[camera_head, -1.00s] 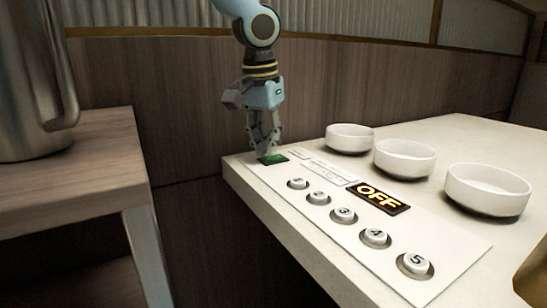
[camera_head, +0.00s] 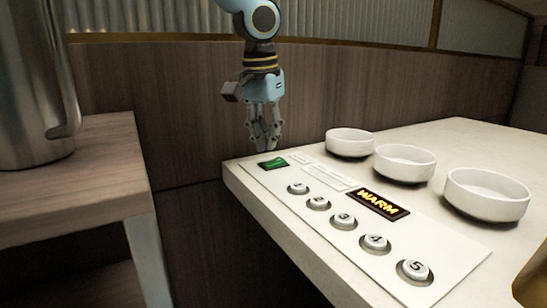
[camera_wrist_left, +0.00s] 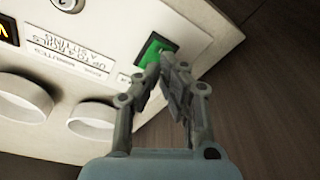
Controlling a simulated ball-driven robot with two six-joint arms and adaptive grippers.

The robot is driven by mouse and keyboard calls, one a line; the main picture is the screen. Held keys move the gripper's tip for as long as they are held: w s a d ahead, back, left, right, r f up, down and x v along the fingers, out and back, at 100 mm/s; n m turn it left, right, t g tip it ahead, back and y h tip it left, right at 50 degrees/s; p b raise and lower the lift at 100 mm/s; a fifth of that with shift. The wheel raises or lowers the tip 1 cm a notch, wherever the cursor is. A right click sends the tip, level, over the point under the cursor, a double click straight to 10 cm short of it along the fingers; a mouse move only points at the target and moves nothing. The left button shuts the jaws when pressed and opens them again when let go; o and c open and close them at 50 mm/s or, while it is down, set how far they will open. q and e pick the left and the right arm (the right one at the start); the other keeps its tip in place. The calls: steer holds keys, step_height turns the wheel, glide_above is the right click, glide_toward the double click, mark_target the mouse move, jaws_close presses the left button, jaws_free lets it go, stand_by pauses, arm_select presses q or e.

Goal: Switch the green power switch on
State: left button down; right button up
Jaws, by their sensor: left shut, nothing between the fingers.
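The green power switch (camera_head: 273,163) sits at the far left end of the white panel on the counter. It also shows in the left wrist view (camera_wrist_left: 154,50), just beyond my fingertips. The display (camera_head: 377,202) on the panel reads "WARM" in orange letters. My left gripper (camera_head: 266,146) is shut and empty. It hangs pointing down a little above and behind the switch, apart from it in the head view. In the left wrist view the fingertips (camera_wrist_left: 165,62) overlap the switch's near edge. My right gripper is not in view.
Several numbered round buttons (camera_head: 344,221) line the panel's front. Three white bowls (camera_head: 404,163) stand behind the panel on the pale counter (camera_head: 457,133). A metal pitcher (camera_head: 30,90) stands on a wooden table (camera_head: 100,165) at left. A gap separates table and counter.

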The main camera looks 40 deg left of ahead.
mark_target(267, 163)
arm_select(q)
steer(key=shift+r+p, duration=0.7)
steer(key=shift+r, duration=1.4)
steer(key=shift+f, duration=0.1)
